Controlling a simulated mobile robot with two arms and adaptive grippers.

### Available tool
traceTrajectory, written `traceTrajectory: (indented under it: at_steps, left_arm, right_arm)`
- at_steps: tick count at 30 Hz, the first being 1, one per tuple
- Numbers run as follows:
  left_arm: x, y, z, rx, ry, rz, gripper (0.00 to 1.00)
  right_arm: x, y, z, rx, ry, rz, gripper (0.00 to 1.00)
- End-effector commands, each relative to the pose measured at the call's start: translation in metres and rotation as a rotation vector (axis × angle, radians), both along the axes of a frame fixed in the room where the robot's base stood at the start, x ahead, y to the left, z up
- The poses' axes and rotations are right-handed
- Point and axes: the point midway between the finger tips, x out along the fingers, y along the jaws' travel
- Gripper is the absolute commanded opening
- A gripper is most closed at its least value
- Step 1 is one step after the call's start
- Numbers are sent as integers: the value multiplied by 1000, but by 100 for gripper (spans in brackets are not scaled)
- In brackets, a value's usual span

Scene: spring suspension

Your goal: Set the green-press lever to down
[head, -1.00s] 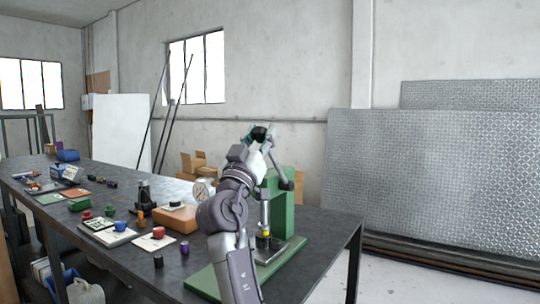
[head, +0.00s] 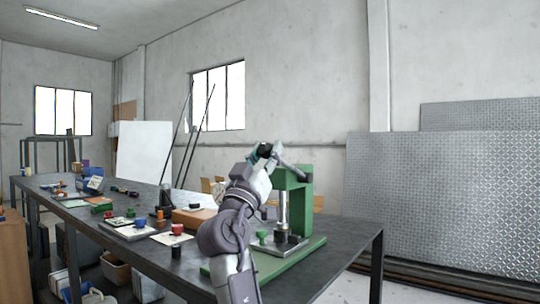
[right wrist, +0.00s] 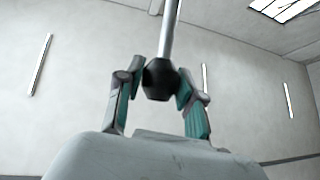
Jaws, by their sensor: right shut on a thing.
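The green press (head: 294,200) stands on its green base at the near right end of the dark workbench. Its grey lever (head: 291,160) slants up and left from the pivot at the press head. My right gripper (head: 263,151) is at the lever's upper end, above and left of the press head. In the right wrist view the gripper (right wrist: 162,85) is shut on the lever's dark knob (right wrist: 160,80), with a teal-padded finger on each side. The ram (head: 283,208) points down over a dark piece (head: 281,237) on the plate. My left gripper is not in view.
A green knobbed piece (head: 262,237) stands on the press base, beside my right arm. An orange-brown block (head: 192,218), a red piece (head: 177,229) and several small parts lie left of my arm on the bench (head: 345,236). The bench's right end is bare.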

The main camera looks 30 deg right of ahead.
Motion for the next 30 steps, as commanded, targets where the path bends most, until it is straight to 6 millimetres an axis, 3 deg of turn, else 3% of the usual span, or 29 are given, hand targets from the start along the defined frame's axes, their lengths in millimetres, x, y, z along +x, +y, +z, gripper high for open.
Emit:
traceTrajectory:
  at_steps: [1, 9, 29, 30]
  left_arm:
    - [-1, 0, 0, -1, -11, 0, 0]
    - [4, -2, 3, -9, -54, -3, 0]
    - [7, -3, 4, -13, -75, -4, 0]
    - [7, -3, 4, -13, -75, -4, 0]
  right_arm:
    - [1, 1, -12, 8, 5, 3, 0]
    - [0, 5, -24, 10, 6, 3, 0]
    - [-1, 6, -28, 9, 7, 1, 0]
    - [-1, 6, -28, 9, 7, 1, 40]
